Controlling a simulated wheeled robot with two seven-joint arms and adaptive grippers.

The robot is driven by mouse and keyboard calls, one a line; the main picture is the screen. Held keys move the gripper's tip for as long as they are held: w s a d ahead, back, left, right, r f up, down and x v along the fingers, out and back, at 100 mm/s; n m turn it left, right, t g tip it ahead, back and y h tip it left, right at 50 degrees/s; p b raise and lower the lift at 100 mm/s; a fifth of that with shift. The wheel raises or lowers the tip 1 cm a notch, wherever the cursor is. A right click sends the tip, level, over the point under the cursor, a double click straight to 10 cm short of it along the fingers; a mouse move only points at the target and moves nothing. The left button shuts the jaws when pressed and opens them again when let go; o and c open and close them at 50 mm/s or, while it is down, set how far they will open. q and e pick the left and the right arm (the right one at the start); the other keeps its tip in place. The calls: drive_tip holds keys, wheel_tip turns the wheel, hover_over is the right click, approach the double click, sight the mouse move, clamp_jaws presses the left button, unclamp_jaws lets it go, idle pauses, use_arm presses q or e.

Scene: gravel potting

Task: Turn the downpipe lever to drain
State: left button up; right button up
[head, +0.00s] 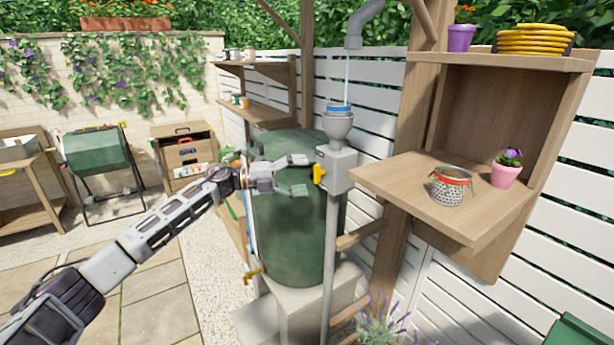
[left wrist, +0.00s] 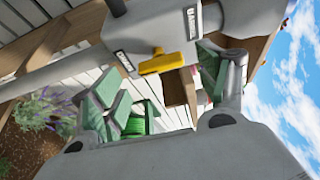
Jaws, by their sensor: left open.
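The yellow lever (head: 319,174) sits on the front of a grey diverter box (head: 340,168) on the downpipe (head: 328,250). My left gripper (head: 300,175) is open just left of the lever, between the green barrel (head: 290,225) and the box. In the left wrist view the lever (left wrist: 163,63) lies beyond the gap between the spread green-padded fingers of my gripper (left wrist: 168,92), with nothing held. My right gripper is out of view.
Water falls from the upper pipe (head: 366,22) into the funnel (head: 338,122) above the box. Lavender (head: 380,325) grows below.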

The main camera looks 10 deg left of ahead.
use_arm(q)
drive_tip(key=v, duration=0.9)
drive_tip(key=shift+a, duration=0.15)
idle(0.4)
